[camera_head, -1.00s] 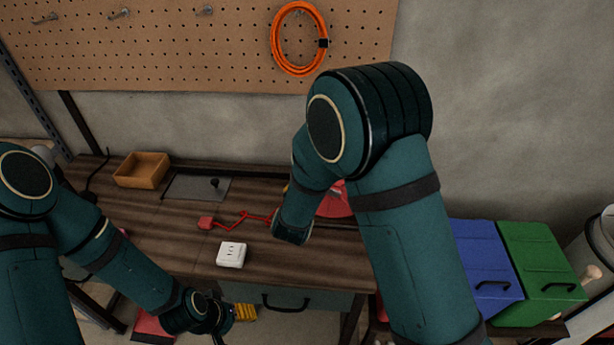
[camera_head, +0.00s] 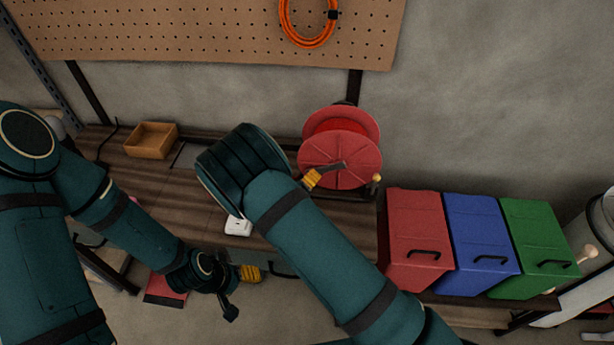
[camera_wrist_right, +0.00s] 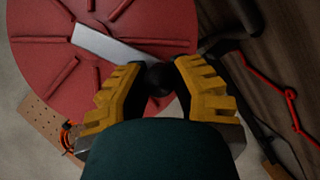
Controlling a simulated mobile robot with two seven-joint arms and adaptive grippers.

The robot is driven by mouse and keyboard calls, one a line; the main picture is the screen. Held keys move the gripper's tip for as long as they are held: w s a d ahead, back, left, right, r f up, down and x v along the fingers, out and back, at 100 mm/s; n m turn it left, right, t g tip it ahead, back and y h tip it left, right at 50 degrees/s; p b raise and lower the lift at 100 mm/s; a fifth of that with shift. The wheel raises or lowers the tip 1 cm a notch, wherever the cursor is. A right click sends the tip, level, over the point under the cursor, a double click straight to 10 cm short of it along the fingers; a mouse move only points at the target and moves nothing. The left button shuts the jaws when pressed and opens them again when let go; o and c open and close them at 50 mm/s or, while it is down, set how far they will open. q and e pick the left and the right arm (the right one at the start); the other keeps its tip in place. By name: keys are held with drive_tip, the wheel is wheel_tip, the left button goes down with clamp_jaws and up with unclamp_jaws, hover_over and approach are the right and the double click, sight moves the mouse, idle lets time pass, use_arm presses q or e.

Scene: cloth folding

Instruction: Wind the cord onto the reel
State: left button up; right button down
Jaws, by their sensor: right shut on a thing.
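The red reel (camera_head: 341,152) stands upright at the right end of the workbench. A grey crank arm (camera_head: 331,171) lies across its front face; it also shows in the right wrist view (camera_wrist_right: 105,45). My right gripper (camera_head: 312,179) is at the lower left of this face. In the right wrist view its yellow fingers (camera_wrist_right: 160,85) are shut on the dark round crank knob (camera_wrist_right: 159,77). The red cord (camera_wrist_right: 275,86) shows at the right of that view; my arm hides it in the head view. My left gripper (camera_head: 250,273) hangs low before the bench, its fingertips unclear.
Red (camera_head: 414,235), blue (camera_head: 478,240) and green (camera_head: 540,243) bins stand right of the bench. A wooden tray (camera_head: 151,140) is at the back left. A white socket box (camera_head: 238,226) is partly behind my right arm. Orange cable (camera_head: 308,25) hangs on the pegboard.

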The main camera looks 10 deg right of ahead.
drive_tip(key=shift+d+f+n+h, duration=0.3)
drive_tip(key=shift+f+n+h, duration=0.1)
drive_tip(key=shift+f+n, duration=0.1)
drive_tip(key=shift+s+d+f+b, duration=0.1)
drive_tip(key=shift+d+f+b, duration=0.25)
drive_tip(key=shift+b, duration=0.15)
drive_tip(key=c, duration=0.7)
unclamp_jaws()
drive_tip(key=shift+c, duration=0.2)
drive_tip(key=v, duration=0.7)
drive_tip(key=shift+s, duration=0.25)
drive_tip(key=shift+a, duration=0.1)
